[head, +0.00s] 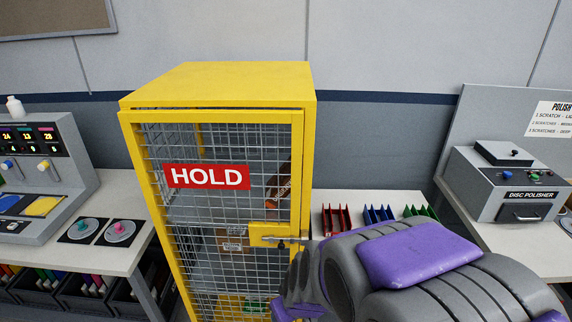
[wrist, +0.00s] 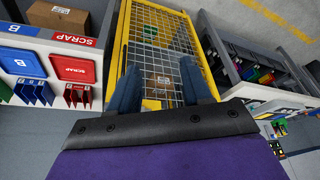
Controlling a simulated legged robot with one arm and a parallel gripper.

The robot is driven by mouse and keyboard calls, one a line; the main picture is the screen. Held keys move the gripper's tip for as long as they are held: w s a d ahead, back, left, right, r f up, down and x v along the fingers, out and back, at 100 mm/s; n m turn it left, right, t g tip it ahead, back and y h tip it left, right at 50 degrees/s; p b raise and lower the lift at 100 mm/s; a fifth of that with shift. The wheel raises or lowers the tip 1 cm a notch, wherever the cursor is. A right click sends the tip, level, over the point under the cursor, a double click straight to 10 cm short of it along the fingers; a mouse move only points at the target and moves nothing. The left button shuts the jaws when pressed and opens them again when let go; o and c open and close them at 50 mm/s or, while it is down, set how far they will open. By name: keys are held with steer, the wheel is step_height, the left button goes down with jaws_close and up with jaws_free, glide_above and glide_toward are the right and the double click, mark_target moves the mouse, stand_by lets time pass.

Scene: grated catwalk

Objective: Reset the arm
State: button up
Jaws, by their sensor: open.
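My gripper (wrist: 160,82) shows in the wrist view with its two blue-grey fingers spread apart and nothing between them. The fingers point toward the mesh front of a yellow cage cabinet (wrist: 206,62). In the head view, the cabinet (head: 220,82) stands in the middle with its mesh door looking closed. My grey and purple arm (head: 410,255) covers the lower right of that view and hides the fingertips. A yellow latch plate (head: 268,231) on the door's right side is close to the arm's end; contact cannot be told.
A red HOLD sign (head: 206,177) is on the door. A control console (head: 42,165) stands on the left bench, with two discs beside it. A disc polisher (head: 505,180) stands on the right bench. Coloured racks (head: 378,213) sit right of the cabinet.

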steer(key=s+d+r+m+g, duration=0.1)
steer(key=s+d+r+m, duration=0.1)
steer(key=s+d, duration=0.2)
steer(key=s+d+r+m+g+h, duration=0.1)
steer(key=s+d, duration=0.4)
steer(key=s, duration=0.5)
steer(key=s+d+r+m+g+h, duration=0.1)
steer(key=s+d+r+m+g, duration=0.1)
steer(key=s, duration=0.6)
step_height(320, 180, up, 4)
steer(key=d+g, duration=0.1)
steer(key=d, duration=0.1)
steer(key=shift+d+f+m, duration=0.25)
steer(key=shift+d+m, duration=0.05)
steer(key=shift+m, duration=0.1)
